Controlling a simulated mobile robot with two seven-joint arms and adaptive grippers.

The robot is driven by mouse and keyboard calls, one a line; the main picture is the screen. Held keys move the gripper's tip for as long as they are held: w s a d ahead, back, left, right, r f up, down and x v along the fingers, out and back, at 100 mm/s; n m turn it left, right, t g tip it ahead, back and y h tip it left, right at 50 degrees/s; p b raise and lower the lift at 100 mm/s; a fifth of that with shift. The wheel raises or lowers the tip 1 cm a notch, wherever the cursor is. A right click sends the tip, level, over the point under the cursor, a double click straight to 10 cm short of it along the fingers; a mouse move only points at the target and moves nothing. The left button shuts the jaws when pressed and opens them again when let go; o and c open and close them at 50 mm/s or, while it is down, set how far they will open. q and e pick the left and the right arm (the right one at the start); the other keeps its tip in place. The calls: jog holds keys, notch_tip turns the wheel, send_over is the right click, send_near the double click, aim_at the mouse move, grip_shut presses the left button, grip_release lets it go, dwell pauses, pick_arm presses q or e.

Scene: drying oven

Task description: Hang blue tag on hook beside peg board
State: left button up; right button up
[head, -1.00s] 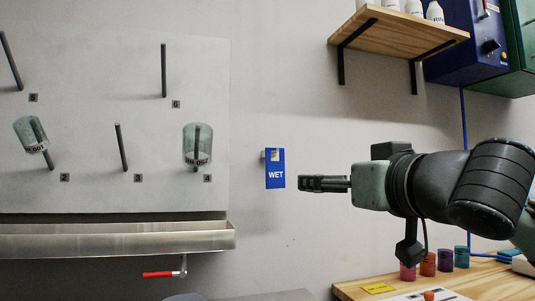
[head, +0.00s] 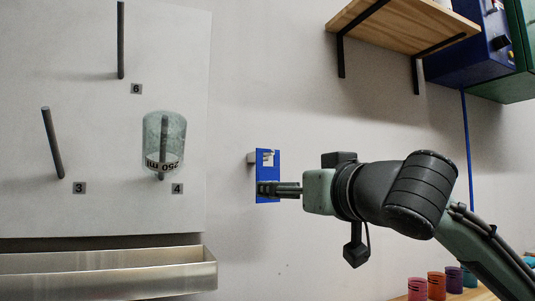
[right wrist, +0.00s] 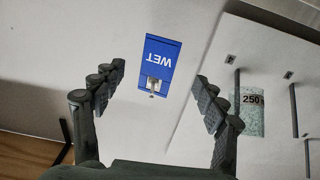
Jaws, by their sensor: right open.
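The blue tag (head: 268,166) hangs on a small pale hook (head: 251,158) on the wall, just right of the peg board (head: 75,110). My right gripper (head: 268,190) overlaps the lower part of the tag in the head view and hides its lettering. In the right wrist view, the tag (right wrist: 163,58), reading WET upside down, and the hook (right wrist: 152,88) appear between the two spread fingers of my right gripper (right wrist: 159,80). The fingers are open with a gap on both sides of the tag. My left gripper is not in view.
A beaker (head: 164,143) hangs on a peg of the board. A metal trough (head: 110,272) runs below it. A wooden shelf (head: 400,30) is above my right arm. Several coloured containers (head: 437,286) stand at lower right. The wall around the tag is clear.

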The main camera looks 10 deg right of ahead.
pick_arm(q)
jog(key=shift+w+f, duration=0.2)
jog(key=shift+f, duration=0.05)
pick_arm(e)
jog(key=w+a, duration=0.1)
jog(key=w, duration=0.7)
jog(key=shift+w+a, duration=0.25)
jog(key=shift+a, duration=0.05)
jog(key=c, duration=0.5)
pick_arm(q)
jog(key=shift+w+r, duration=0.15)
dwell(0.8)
pick_arm(e)
jog(key=shift+o, duration=0.7)
